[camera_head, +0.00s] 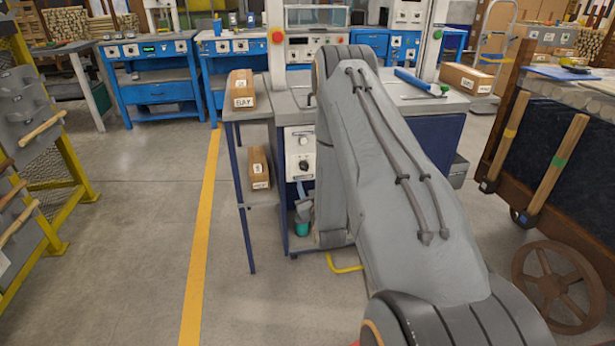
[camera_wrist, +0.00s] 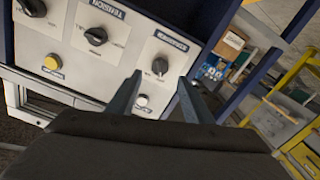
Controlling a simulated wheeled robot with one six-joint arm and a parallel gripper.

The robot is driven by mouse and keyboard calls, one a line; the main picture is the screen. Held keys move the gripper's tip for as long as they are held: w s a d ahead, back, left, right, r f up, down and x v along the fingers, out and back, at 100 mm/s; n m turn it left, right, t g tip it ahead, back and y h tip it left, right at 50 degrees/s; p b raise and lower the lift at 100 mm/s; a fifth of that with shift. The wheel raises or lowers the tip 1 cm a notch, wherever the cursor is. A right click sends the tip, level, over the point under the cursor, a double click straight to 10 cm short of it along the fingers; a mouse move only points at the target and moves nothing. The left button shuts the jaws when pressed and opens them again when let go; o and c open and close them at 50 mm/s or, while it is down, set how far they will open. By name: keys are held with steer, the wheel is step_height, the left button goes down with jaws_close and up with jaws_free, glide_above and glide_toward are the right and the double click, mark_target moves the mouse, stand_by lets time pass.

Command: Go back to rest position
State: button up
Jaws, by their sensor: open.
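My gripper (camera_wrist: 158,92) shows in the wrist view as two dark fingers, spread apart with nothing between them. It is in front of a white control panel (camera_wrist: 80,50) with black knobs, a yellow button (camera_wrist: 52,63) and a white button (camera_wrist: 142,100). The white button appears between the fingers; I cannot tell whether anything touches the panel. In the head view my grey arm reaches toward the workbench and hides its middle. The gripper itself is hidden there. The panel (camera_head: 300,152) shows just left of the arm.
A side table (camera_head: 247,111) left of the bench holds a cardboard box (camera_head: 242,88), with another box (camera_head: 259,168) below. A yellow rack (camera_head: 75,150) stands at left. Floor at left is clear.

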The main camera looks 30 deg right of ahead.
steer(key=shift+s+a, duration=0.1)
steer(key=shift+s, duration=0.15)
stand_by(0.3)
